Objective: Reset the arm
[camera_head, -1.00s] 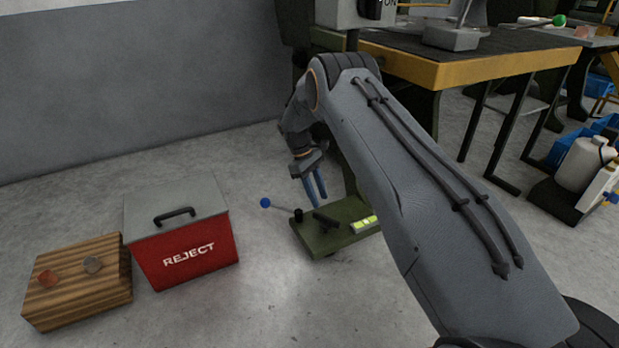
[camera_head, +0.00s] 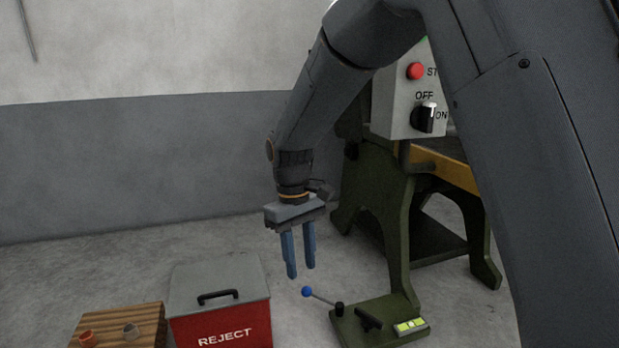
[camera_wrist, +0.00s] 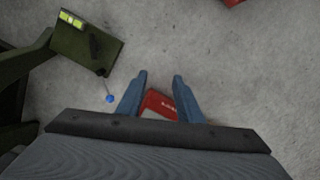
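My gripper (camera_head: 300,272) hangs from my raised arm with its two blue fingers pointing down. The fingers are apart with nothing between them. It is above the floor, near the blue-knobbed lever (camera_head: 307,292) and up and to the right of the red reject box in the head view. In the wrist view the open fingers (camera_wrist: 160,78) show clearly, with the floor and part of a red object (camera_wrist: 158,103) beyond them.
The red reject box (camera_head: 228,328) has a grey lid with a handle. A wooden block (camera_head: 152,318) with two small round pieces stands left of it. A green machine stand (camera_head: 398,225) is at the right, below a grey control box (camera_head: 398,110) with a red button. The grey wall is behind.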

